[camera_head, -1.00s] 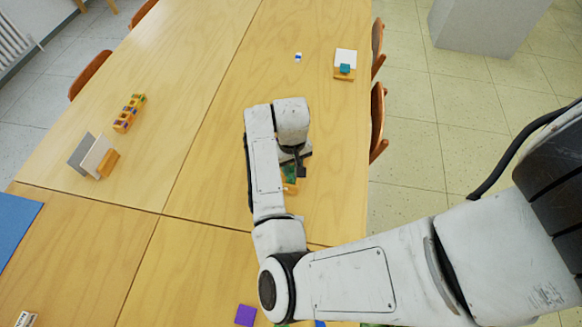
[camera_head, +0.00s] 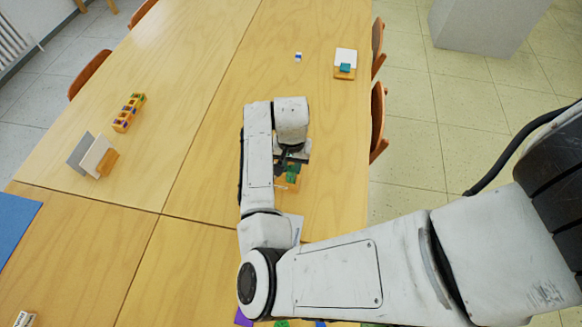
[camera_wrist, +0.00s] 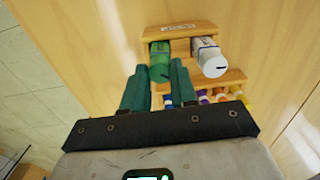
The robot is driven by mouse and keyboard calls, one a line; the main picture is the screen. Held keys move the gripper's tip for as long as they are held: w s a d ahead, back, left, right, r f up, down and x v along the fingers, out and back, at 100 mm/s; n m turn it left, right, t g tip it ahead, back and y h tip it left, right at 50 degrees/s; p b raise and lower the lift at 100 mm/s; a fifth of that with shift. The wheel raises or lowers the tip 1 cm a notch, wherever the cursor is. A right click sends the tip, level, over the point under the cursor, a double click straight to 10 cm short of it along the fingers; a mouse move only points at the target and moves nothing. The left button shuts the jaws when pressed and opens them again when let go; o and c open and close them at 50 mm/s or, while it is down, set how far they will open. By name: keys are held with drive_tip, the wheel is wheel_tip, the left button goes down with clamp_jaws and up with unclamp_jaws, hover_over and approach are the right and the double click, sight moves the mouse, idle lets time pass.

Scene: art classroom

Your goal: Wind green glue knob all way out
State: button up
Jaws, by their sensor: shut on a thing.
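In the wrist view a green glue stick (camera_wrist: 159,49) lies in a wooden rack (camera_wrist: 180,31), with its slotted round knob (camera_wrist: 160,74) facing me. My gripper (camera_wrist: 160,67) has one teal-padded finger on each side of the knob and is shut on it. A white glue stick (camera_wrist: 207,50) lies beside it on the right, outside the fingers. In the head view my gripper (camera_head: 291,157) is over the rack (camera_head: 286,186), and part of the green stick (camera_head: 292,174) shows below it. My arm hides the rest.
A lower wooden bar (camera_wrist: 232,76) holds several coloured sticks close below the white one. On the table (camera_head: 225,130) stand an orange holder (camera_head: 130,112), a card stand (camera_head: 108,163) and a stand with a teal block (camera_head: 345,68). Chairs line the right edge.

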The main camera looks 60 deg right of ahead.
drive_tip(key=m, duration=0.4)
drive_tip(key=shift+m+b, duration=0.3)
drive_tip(key=o, duration=1.5)
